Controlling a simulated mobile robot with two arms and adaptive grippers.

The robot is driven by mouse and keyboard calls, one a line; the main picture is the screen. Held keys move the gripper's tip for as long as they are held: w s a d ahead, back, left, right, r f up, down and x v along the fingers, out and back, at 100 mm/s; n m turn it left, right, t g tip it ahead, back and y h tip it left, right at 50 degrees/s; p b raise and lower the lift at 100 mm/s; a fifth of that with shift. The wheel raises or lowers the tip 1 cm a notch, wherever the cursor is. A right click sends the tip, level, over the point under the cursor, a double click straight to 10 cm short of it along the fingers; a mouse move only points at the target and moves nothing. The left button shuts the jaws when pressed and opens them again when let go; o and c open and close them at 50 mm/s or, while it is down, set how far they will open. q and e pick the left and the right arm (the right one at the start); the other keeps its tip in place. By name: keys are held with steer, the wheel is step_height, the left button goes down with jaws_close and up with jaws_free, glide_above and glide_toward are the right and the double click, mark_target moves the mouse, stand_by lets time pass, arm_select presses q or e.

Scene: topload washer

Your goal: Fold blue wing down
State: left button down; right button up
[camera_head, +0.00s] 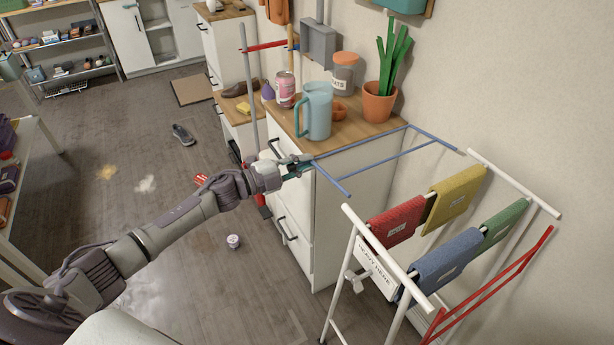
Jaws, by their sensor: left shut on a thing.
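The blue wing (370,140) is a thin blue frame extending from the drying rack (385,248) toward the kitchen cabinet, close to the countertop edge. It looks roughly level. The fingers hide part of that corner. My right gripper is out of view.
The rack holds red, yellow, blue and green cloths; a red wing (495,285) hangs at its right. A blue pitcher (317,110), a can (285,88) and a potted plant (380,100) stand on the counter. A small cup (233,241) lies on the floor.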

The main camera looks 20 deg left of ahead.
arm_select(q)
step_height(320, 180, up, 4)
steer(key=shift+a+f+m+p, duration=0.2)
steer(key=shift+m+p, duration=0.3)
steer(key=shift+m, duration=0.5)
steer(key=shift+d+r+m+p, duration=0.15)
steer(key=shift+r+m+p, duration=0.2)
steer(key=shift+r+m, duration=0.5)
steer(key=shift+r, duration=0.2)
steer(key=c, duration=1.2)
jaws_free()
steer(key=shift+c, duration=0.2)
steer(key=shift+s, duration=0.1)
